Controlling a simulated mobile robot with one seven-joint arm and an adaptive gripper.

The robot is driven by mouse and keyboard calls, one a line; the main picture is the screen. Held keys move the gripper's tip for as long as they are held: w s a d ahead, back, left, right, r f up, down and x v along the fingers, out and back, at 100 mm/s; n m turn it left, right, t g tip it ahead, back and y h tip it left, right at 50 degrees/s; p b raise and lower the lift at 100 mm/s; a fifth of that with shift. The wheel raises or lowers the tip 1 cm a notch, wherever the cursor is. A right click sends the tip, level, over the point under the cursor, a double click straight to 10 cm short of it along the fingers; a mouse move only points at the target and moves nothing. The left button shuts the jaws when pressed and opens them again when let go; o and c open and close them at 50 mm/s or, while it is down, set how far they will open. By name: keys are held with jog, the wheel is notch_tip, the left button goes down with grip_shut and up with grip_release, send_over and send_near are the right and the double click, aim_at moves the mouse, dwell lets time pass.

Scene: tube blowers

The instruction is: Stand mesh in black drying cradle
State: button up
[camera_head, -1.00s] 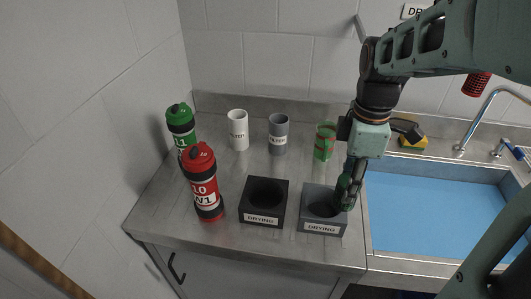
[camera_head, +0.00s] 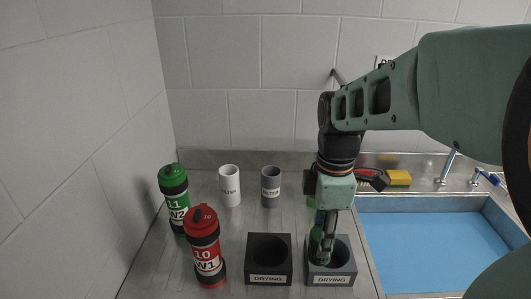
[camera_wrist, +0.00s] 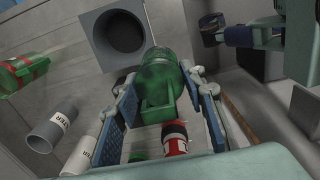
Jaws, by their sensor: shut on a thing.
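My gripper (camera_wrist: 158,95) is shut on a green, see-through piece (camera_wrist: 165,80), which I take to be the mesh. In the head view my gripper (camera_head: 325,235) points down over the grey drying cradle (camera_head: 331,280), and dark green shows between the fingers. I cannot tell whether the held piece touches that cradle. The black drying cradle (camera_head: 268,279) stands just left of it with its round hole empty. A cradle with a dark round hole also shows ahead of my gripper in the wrist view (camera_wrist: 90,40).
A red bottle (camera_head: 204,250) and a green bottle (camera_head: 174,195) stand left. White (camera_head: 230,185) and grey (camera_head: 271,186) filter tubes stand behind the cradles. A green and red piece (camera_wrist: 20,72) is left in the wrist view. The blue sink (camera_head: 430,240) is right, with a yellow sponge (camera_head: 399,178) behind.

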jog(key=shift+w+a+f, duration=1.2)
jog(key=shift+a+f, duration=0.65)
jog(key=shift+f, duration=0.25)
jog(key=shift+w+a+f, duration=1.15)
jog(key=shift+a+f, duration=0.7)
jog(key=shift+f, duration=0.3)
jog(key=shift+w+a+f, duration=1.2)
jog(key=shift+a+f, duration=0.65)
jog(key=shift+f, duration=0.25)
jog(key=shift+f, duration=0.2)
jog(key=o, duration=0.8)
notch_tip(320, 180, up, 12)
jog(key=shift+r+p, duration=0.25)
jog(key=shift+p, duration=0.1)
